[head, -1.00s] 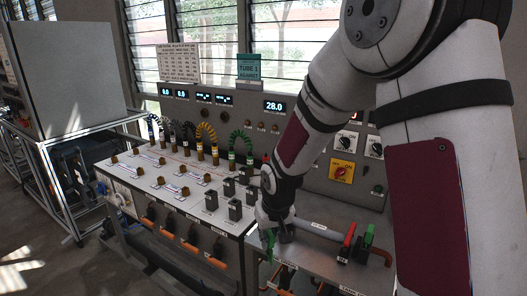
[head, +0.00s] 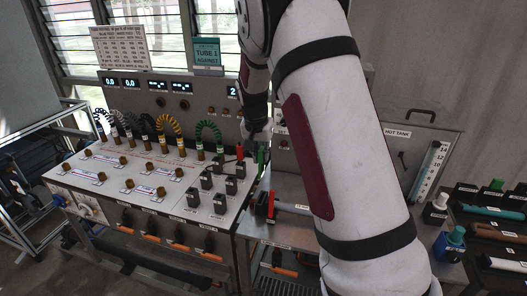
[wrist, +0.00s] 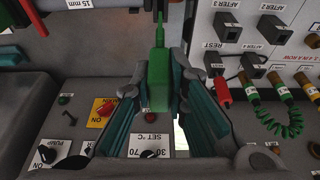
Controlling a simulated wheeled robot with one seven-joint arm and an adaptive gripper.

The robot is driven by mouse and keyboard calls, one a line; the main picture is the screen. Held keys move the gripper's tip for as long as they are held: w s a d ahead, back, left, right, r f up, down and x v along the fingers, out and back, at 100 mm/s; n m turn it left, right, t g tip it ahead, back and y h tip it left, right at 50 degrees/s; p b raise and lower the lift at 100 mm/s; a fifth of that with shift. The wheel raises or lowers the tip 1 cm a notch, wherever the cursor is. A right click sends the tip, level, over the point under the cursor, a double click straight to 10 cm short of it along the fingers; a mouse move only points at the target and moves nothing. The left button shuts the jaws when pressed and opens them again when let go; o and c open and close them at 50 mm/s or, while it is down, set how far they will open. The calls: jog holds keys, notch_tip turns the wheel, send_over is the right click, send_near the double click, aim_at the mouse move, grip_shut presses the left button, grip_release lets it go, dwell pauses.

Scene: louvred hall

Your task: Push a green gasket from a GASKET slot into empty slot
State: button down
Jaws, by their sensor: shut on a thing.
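My gripper (wrist: 158,88) is shut on a green block-shaped piece (wrist: 157,72) with a thin green stem, seen between the fingers in the wrist view. In the head view my gripper (head: 257,138) is small and partly hidden by my arm, above the back of the bench, and the green piece (head: 261,157) hangs below it. I cannot tell whether this piece is a gasket. Beyond my arm on the right, a rack (head: 508,263) with labels too small to read holds a teal bar (head: 495,212) and brown bars. I cannot make out a GASKET slot or an empty slot.
A sloped panel (head: 75,172) with coiled leads and black sockets (head: 220,203) lies left of my gripper. A red-handled clamp (head: 271,205) stands on the metal bench. A hot tank (head: 398,150) and a blue bottle (head: 449,244) stand to the right.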

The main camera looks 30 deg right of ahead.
aim_at(260, 177)
jog(key=shift+f+b, duration=0.65)
jog(key=shift+f, duration=3.5)
jog(key=shift+f, duration=0.3)
jog(key=shift+f+b, duration=0.9)
jog(key=shift+f, duration=2.15)
jog(key=c, duration=1.5)
grip_release()
jog(key=shift+r, duration=0.1)
jog(key=shift+w+d+p+v, duration=0.1)
jog(key=shift+p+v, duration=0.25)
jog(key=shift+v, duration=0.8)
jog(key=shift+w+d+p+v, duration=0.15)
jog(key=shift+p+v, duration=0.25)
jog(key=shift+v, duration=0.75)
jog(key=shift+w+d+p+v, duration=0.1)
jog(key=shift+p+v, duration=0.25)
jog(key=shift+v, duration=0.8)
